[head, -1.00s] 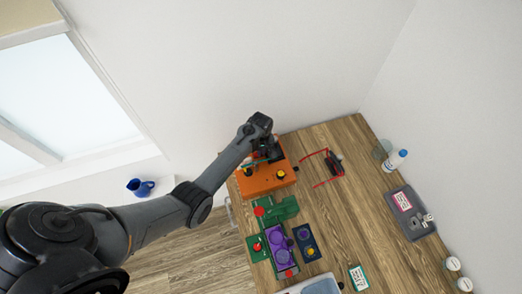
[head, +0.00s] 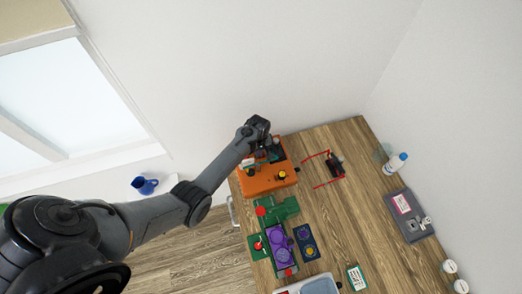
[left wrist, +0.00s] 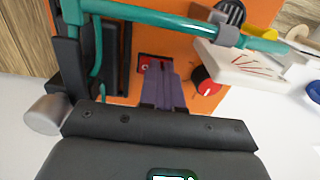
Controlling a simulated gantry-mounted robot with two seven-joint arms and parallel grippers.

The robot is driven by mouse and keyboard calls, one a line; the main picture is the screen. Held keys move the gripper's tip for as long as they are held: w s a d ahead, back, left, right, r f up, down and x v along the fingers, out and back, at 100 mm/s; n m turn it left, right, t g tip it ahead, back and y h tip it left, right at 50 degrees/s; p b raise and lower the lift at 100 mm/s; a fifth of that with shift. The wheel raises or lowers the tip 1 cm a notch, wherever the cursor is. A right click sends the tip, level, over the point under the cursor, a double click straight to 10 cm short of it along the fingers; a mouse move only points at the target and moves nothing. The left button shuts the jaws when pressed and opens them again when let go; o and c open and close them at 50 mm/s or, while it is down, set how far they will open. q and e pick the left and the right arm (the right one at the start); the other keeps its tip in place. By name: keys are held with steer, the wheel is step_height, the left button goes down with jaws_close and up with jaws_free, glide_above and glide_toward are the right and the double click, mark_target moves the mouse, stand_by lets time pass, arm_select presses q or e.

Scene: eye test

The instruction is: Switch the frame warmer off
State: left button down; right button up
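The orange box (head: 262,184), which I take to be the frame warmer, stands at the table's far left corner in the head view. The left wrist view shows its orange top (left wrist: 120,62) close up, with a red knob (left wrist: 206,82) and a small red switch plate (left wrist: 144,66). My left gripper (left wrist: 160,64) is over the box, its two grey fingers together, tips at the red plate. The fingers partly hide the plate; I cannot tell whether they touch it or how the switch is set. My right gripper is not in view.
A teal bar (left wrist: 165,18) crosses above the box top, near my fingers. A white block with red sticks (left wrist: 245,65) lies beside the knob. A red wire frame (head: 328,168), green and purple pieces (head: 281,241) and a grey case (head: 408,215) lie on the table.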

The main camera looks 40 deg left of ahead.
arm_select(q)
steer(key=r+p, duration=0.2)
steer(key=r, duration=0.1)
steer(key=r+p, duration=0.2)
steer(key=shift+w+d, duration=0.15)
steer(key=shift+w, duration=0.15)
step_height(320, 180, up, 9)
steer(key=b, duration=0.1)
